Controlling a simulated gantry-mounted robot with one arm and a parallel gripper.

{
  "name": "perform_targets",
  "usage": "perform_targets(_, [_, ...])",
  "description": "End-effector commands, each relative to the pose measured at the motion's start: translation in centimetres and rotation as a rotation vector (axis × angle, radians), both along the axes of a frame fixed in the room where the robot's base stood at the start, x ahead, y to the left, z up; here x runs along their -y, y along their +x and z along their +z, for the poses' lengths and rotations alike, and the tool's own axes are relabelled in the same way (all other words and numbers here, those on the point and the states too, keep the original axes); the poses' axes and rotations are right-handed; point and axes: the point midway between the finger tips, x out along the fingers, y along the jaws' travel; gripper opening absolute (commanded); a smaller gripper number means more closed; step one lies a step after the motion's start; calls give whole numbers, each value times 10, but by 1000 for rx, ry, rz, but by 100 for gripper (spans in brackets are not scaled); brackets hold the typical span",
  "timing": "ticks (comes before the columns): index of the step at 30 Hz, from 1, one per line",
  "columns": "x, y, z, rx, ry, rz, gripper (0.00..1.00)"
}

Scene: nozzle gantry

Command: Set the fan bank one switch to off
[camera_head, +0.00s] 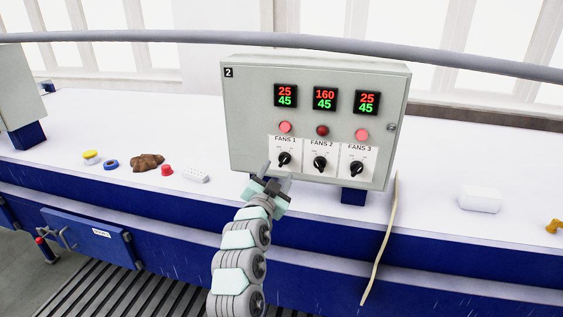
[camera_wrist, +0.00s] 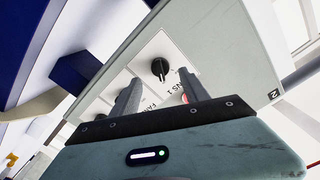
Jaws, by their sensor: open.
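The fan bank one switch is a black rotary knob (camera_head: 284,159) on a white plate labelled FANS 1, at the lower left of the grey control box (camera_head: 248,112). The setting its pointer marks is too small to read. My gripper (camera_head: 275,177) is open and empty, just below and in front of this knob. In the wrist view the knob (camera_wrist: 159,67) shows in the gap between my two spread fingers (camera_wrist: 160,76). I see no contact with it. The FANS 1 lamp (camera_head: 285,127) is bright pinkish red.
The FANS 2 knob (camera_head: 320,163) and FANS 3 knob (camera_head: 357,168) sit close to the right. The FANS 2 lamp (camera_head: 322,131) is darker. A cable (camera_head: 380,240) hangs right of the box. Small items, including a brown lump (camera_head: 147,162), lie on the bench left.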

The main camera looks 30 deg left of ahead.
Motion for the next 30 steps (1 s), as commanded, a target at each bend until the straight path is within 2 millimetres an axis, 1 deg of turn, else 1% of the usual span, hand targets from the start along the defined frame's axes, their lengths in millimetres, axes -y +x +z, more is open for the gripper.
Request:
perform_targets(1, [-2,7,3,0,-2,-1,53])
perform_targets(6, [-7,27,4,2,-1,-1,53])
perform_targets(9, [-9,37,1,-2,-4,-3,53])
perform_targets(12, [-12,44,4,4,0,-1,53])
perform_targets(18, [-14,51,1,1,0,-1,53])
perform_targets(27, [-14,52,1,2,1,0,53])
perform_targets(30, [-14,52,1,2,1,0,45])
